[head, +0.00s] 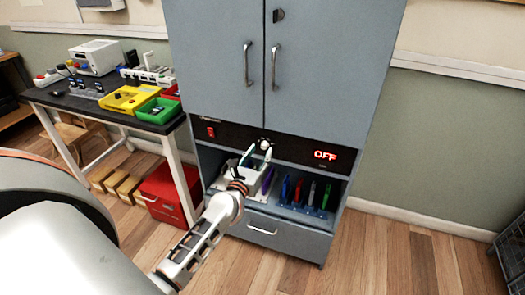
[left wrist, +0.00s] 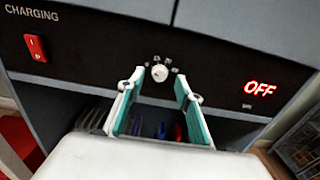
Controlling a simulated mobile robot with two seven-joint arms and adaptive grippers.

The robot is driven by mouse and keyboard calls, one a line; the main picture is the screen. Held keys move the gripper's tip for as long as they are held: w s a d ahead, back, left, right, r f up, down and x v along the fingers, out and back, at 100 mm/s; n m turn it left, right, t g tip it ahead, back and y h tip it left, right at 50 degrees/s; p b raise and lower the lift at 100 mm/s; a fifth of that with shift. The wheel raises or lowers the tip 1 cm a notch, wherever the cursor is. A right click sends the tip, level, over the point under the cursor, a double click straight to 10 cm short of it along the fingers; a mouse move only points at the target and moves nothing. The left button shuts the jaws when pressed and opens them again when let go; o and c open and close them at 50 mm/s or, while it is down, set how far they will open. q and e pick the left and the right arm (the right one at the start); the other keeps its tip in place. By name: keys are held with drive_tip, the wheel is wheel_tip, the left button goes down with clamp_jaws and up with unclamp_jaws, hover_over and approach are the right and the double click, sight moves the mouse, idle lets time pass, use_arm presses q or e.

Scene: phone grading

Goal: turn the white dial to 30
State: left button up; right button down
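The white dial (left wrist: 160,73) is a small round knob on the black panel (left wrist: 100,60) of the grey cabinet, with small marks around it that are too small to read. It also shows in the head view (head: 265,145), just past my left fingertips. My left gripper (left wrist: 153,88) is open and empty, its teal-lined fingers to the left and right of the dial and pointing at the panel. I cannot tell whether the fingertips reach the dial. The red display (left wrist: 260,89) right of the dial reads OFF. My right gripper is not in view.
A red switch (left wrist: 36,48) sits on the panel's left, under the word CHARGING. Below the panel, a shelf holds several coloured upright phones (head: 298,190). Cabinet doors with handles (head: 248,64) are above. A dark table (head: 60,98) with bins stands left.

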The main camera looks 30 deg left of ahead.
sight(264, 146)
use_arm(q)
drive_tip(key=shift+x, duration=0.9)
drive_tip(key=shift+w, duration=0.3)
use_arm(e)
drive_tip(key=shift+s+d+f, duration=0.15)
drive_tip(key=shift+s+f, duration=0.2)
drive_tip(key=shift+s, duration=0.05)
use_arm(q)
clamp_jaws()
